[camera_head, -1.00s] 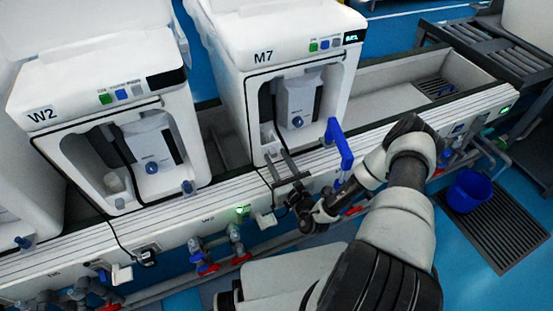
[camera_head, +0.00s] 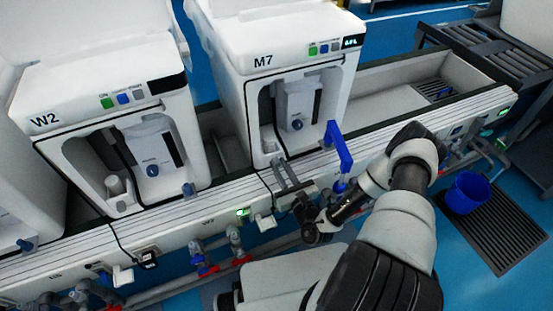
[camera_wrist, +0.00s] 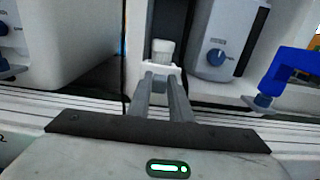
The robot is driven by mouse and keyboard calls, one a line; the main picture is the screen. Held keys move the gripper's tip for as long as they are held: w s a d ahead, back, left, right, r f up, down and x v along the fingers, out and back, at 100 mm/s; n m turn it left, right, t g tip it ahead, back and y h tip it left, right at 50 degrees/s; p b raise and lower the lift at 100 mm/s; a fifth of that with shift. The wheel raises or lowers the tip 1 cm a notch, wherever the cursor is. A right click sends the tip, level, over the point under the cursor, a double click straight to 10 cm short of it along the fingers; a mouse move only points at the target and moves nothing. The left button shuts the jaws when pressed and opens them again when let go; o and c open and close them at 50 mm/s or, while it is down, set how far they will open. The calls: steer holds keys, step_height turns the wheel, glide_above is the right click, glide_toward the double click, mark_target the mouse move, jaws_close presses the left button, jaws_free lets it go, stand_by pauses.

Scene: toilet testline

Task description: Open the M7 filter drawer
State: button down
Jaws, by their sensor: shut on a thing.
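The white M7 machine (camera_head: 262,85) stands on the bench with a dark open bay in its front. A small white drawer front (camera_wrist: 174,68) shows low at the left side of that bay in the wrist view, with a white cylinder (camera_wrist: 162,48) standing behind it. My gripper (camera_head: 279,162) reaches in from the front. In the wrist view its two grey fingers (camera_wrist: 160,76) are close together at the white drawer front and shut on it. The fingers hide part of the drawer front. How far the drawer stands out is hard to tell.
A blue bent handle or spout (camera_head: 340,148) stands just right of my gripper. The similar W2 machine (camera_head: 110,110) is on the left. Pipes and valves (camera_head: 235,240) run below the bench front. A blue bucket (camera_head: 467,193) sits on a floor grate at right.

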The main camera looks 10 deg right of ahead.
steer(key=s+d+p, duration=0.1)
steer(key=s, duration=0.5)
steer(key=shift+d, duration=0.1)
steer(key=c, duration=1.6)
jaws_free()
steer(key=shift+s, duration=0.1)
steer(key=s+d, duration=0.1)
steer(key=s, duration=0.4)
steer(key=s+d+p, duration=0.1)
steer(key=s, duration=0.5)
steer(key=s+d, duration=0.1)
steer(key=s, duration=0.5)
steer(key=shift+d, duration=0.2)
steer(key=shift+w, duration=0.1)
